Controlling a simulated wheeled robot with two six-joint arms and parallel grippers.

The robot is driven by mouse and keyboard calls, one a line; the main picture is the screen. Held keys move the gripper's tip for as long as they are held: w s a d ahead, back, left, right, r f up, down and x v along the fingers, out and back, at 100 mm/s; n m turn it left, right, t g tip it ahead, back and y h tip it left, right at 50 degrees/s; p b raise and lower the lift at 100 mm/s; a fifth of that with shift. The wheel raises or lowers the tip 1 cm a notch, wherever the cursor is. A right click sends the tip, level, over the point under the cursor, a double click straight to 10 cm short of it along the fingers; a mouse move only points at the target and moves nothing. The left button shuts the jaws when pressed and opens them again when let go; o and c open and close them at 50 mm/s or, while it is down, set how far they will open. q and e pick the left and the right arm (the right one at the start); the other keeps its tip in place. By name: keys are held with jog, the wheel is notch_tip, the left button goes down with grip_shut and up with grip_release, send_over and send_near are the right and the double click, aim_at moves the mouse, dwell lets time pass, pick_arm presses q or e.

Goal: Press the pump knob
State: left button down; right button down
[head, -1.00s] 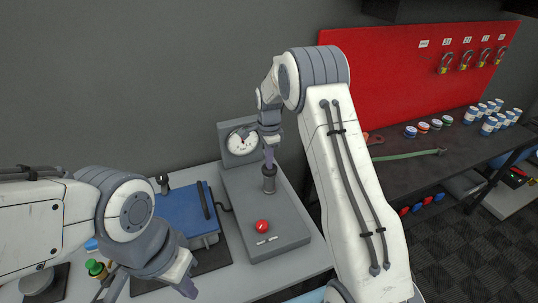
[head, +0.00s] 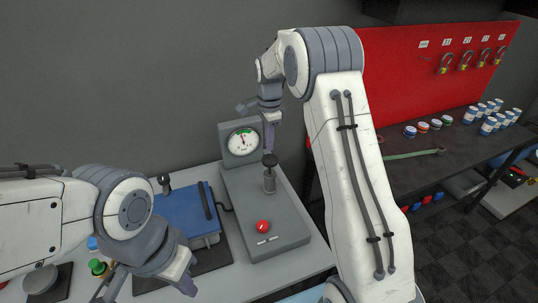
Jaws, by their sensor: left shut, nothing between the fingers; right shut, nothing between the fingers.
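The pump knob (head: 270,160) is a dark round cap on a thin rod above a metal cylinder (head: 269,182). It stands raised on the grey dyno unit (head: 285,222). Behind it is a gauge (head: 243,142) whose needle points near the green band. My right gripper (head: 269,148) is shut and empty, with its fingertips just above the knob; I cannot tell whether they touch it. My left gripper (head: 189,286) is shut and empty, low at the front left, well away from the knob.
A red button (head: 263,226) sits on the front of the grey unit. A green-capped bottle (head: 98,268) stands at the lower left. A dark bench with cans (head: 487,126) and a red padlock board (head: 440,75) are at right.

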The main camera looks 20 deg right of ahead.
aim_at(269, 158)
notch_tip(269, 158, up, 6)
jog(key=shift+f+b, duration=0.25)
jog(key=shift+b, duration=0.15)
dwell(0.6)
jog(key=s+a+r+n+b, duration=0.2)
jog(key=s+a+n, duration=0.8)
jog(key=s+a, duration=0.4)
jog(key=s+a+f+n, duration=0.2)
jog(key=s+n, duration=0.5)
jog(key=s, duration=0.4)
jog(key=s+a+f+n+y+b, duration=0.1)
jog(key=s+a+f+n, duration=0.1)
jog(key=s+n, duration=0.6)
jog(key=s+f, duration=0.1)
jog(key=s, duration=0.3)
jog(key=shift+f, duration=0.35)
